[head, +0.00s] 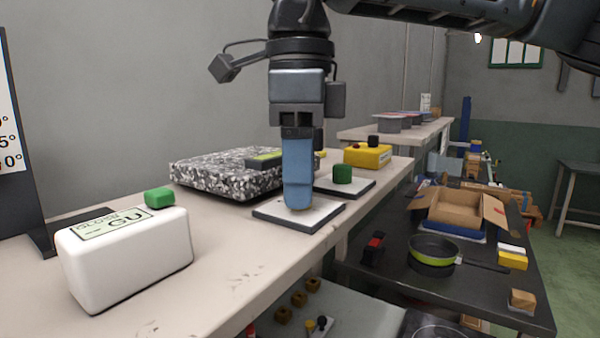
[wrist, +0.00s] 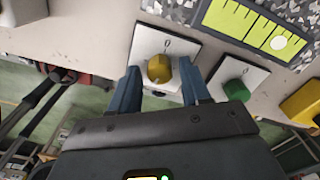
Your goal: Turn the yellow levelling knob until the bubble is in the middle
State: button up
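The yellow levelling knob (wrist: 159,68) stands on a white plate (wrist: 145,45) marked 0 at its far edge. My gripper (wrist: 159,70) points down over it, with its two blue fingers apart, one on each side of the knob; gaps show between knob and fingers. In the head view my gripper (head: 298,205) is low over the plate (head: 325,215) and mostly hides the knob. The level's yellow-green vial (wrist: 245,22) has several dark marks. Its white bubble (wrist: 278,43) is near the vial's right end. The vial (head: 265,157) is partly hidden in the head view.
A green knob (head: 342,174) on its own plate stands close to the right. The speckled slab (head: 215,175) lies behind. The bench front is mostly clear.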

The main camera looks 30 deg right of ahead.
jog(key=shift+o, duration=0.6)
notch_tip(320, 180, up, 8)
jog(key=shift+f+b, duration=0.1)
jog(key=shift+b, duration=0.2)
dwell(0.3)
